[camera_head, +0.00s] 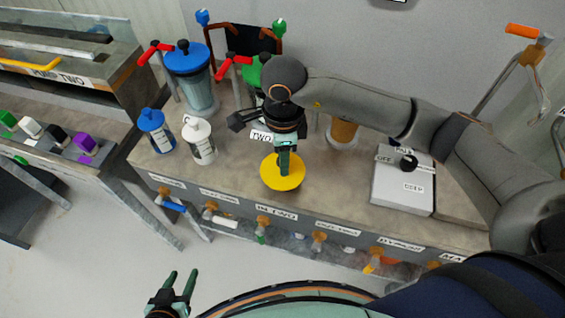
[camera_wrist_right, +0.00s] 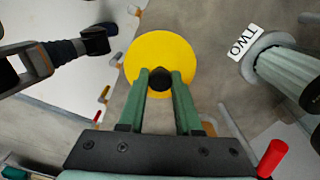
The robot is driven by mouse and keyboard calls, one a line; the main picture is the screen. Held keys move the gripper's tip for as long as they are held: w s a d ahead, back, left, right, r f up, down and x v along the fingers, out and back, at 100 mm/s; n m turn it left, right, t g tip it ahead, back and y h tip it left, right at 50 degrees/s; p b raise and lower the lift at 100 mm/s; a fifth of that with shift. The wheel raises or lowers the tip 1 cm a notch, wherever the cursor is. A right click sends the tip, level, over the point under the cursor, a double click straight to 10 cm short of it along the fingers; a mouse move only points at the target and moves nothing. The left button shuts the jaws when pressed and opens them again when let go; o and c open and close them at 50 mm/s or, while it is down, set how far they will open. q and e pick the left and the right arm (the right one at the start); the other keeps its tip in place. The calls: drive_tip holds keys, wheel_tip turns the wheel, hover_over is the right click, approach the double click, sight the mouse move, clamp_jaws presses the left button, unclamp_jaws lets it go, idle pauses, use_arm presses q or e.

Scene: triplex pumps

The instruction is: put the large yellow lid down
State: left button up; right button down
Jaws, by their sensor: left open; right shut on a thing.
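The large yellow lid (camera_head: 283,173) is a flat round disc with a black knob. In the head view it is at the front edge of the bench, below my right gripper (camera_head: 284,160). In the right wrist view the lid (camera_wrist_right: 165,50) shows with its knob between the green fingertips of my right gripper (camera_wrist_right: 157,80), which is shut on the knob. I cannot tell whether the lid touches the bench top. My left gripper (camera_head: 182,284) is open and empty, low in front of the bench over the floor.
On the bench (camera_head: 330,190) stand a blue-lidded container (camera_head: 190,75), a blue bottle (camera_head: 157,131), a white bottle (camera_head: 199,140) and an orange container (camera_head: 343,131). A white switch box (camera_head: 403,190) is to the right. Labelled taps line the bench front. Bare bench shows right of the lid.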

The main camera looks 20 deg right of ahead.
drive_tip(key=shift+w+f, duration=0.4)
drive_tip(key=shift+f, duration=0.1)
drive_tip(key=f, duration=0.3)
drive_tip(key=shift+w+d+f+p, duration=0.1)
drive_tip(key=shift+w+f+p, duration=0.1)
drive_tip(key=shift+f+p, duration=0.15)
drive_tip(key=shift+r, duration=0.1)
drive_tip(key=shift+f+b, duration=0.25)
drive_tip(key=shift+b, duration=0.05)
drive_tip(key=c, duration=0.6)
unclamp_jaws()
drive_tip(key=shift+r, duration=0.1)
